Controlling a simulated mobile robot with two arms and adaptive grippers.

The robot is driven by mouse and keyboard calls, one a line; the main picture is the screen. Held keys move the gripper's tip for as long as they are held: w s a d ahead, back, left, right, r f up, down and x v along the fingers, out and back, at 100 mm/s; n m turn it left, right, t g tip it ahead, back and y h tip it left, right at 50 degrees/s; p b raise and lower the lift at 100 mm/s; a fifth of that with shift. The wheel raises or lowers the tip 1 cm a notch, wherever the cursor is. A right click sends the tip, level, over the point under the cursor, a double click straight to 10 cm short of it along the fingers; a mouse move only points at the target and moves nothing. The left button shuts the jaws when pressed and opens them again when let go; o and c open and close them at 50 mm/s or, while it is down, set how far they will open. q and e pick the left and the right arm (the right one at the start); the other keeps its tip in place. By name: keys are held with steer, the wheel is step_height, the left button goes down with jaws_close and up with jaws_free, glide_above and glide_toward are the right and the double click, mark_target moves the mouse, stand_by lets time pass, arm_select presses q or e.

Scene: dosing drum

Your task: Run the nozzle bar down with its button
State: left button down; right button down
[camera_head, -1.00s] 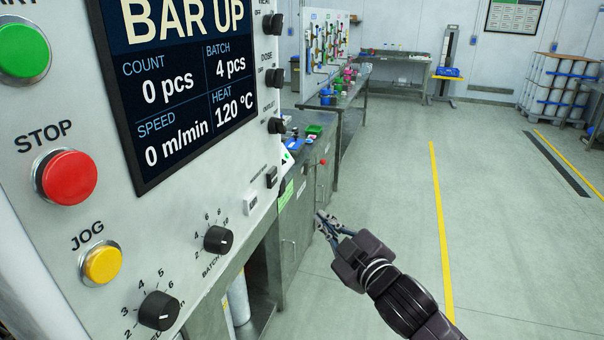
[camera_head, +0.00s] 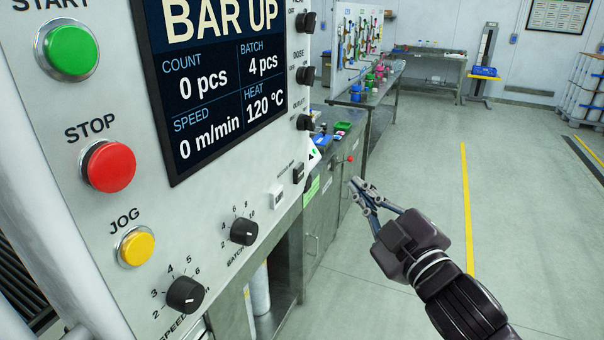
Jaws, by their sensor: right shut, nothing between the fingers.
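The control panel (camera_head: 215,205) fills the left of the head view. Its screen (camera_head: 225,90) reads BAR UP, 0 pcs and 0 m/min. Low on the panel's right side are a small white button (camera_head: 277,196) and a small black button (camera_head: 298,173); the small label beside them is too blurred to read. My right gripper (camera_head: 357,187) is shut and empty, to the right of these buttons in the picture and apart from the panel. My left gripper is not in view. The nozzle bar itself cannot be made out.
The panel also has a green START button (camera_head: 73,51), a red STOP button (camera_head: 111,167), a yellow JOG button (camera_head: 138,248) and several black knobs, such as the batch knob (camera_head: 244,231). Metal cabinets and a workbench (camera_head: 380,95) stand behind.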

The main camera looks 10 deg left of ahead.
mark_target(299, 173)
steer(key=w+a, duration=0.2)
steer(key=a, duration=0.5)
steer(key=shift+w+a, duration=0.25)
steer(key=shift+a, duration=0.15)
stand_by(1.1)
steer(key=shift+w+a, duration=0.1)
steer(key=shift+a, duration=0.3)
